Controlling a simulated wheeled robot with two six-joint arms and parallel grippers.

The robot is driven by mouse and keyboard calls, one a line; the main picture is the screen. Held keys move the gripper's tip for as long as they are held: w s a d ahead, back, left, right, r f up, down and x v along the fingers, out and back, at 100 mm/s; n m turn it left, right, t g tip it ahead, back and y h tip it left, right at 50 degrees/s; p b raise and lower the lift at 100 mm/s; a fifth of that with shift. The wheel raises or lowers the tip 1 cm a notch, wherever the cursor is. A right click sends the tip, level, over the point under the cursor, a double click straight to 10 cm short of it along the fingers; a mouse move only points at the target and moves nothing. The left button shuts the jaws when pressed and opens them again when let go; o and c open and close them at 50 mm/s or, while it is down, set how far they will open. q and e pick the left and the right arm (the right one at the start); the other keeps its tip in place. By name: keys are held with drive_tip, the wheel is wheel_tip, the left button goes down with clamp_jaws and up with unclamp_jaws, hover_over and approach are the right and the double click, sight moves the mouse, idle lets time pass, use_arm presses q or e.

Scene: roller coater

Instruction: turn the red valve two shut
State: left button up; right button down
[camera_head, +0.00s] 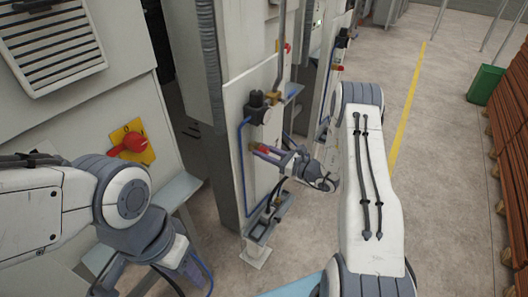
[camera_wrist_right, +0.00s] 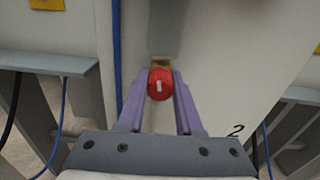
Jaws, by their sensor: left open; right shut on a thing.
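The red valve two (camera_head: 263,148) is on the pale machine panel, below a black regulator. My right gripper (camera_head: 268,154) reaches it from the right and is shut on it. In the right wrist view the round red valve knob (camera_wrist_right: 160,86) sits between the two purple fingertips of my right gripper (camera_wrist_right: 159,84). A short white mark on the knob stands nearly upright, slightly tilted. A black "2" is printed on the panel at lower right of the knob. My left gripper (camera_head: 196,272) hangs low at the front left, away from the valve, open and empty.
A red rotary switch on a yellow plate (camera_head: 131,144) is on the left cabinet. Other red valves (camera_head: 287,47) (camera_head: 338,68) are farther back. A blue hose (camera_head: 241,165) and a grey ledge (camera_head: 268,216) are close to the right gripper.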

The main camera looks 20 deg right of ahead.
drive_tip(key=shift+f+m+b, duration=0.1)
drive_tip(key=shift+m+b, duration=0.25)
drive_tip(key=shift+m, duration=1.25)
drive_tip(key=c, duration=0.6)
unclamp_jaws()
drive_tip(key=shift+s+d+b, duration=0.3)
drive_tip(key=shift+s+d, duration=0.05)
drive_tip(key=b+v, duration=0.3)
drive_tip(key=v, duration=0.6)
drive_tip(key=shift+s+d, duration=0.15)
drive_tip(key=shift+s, duration=0.05)
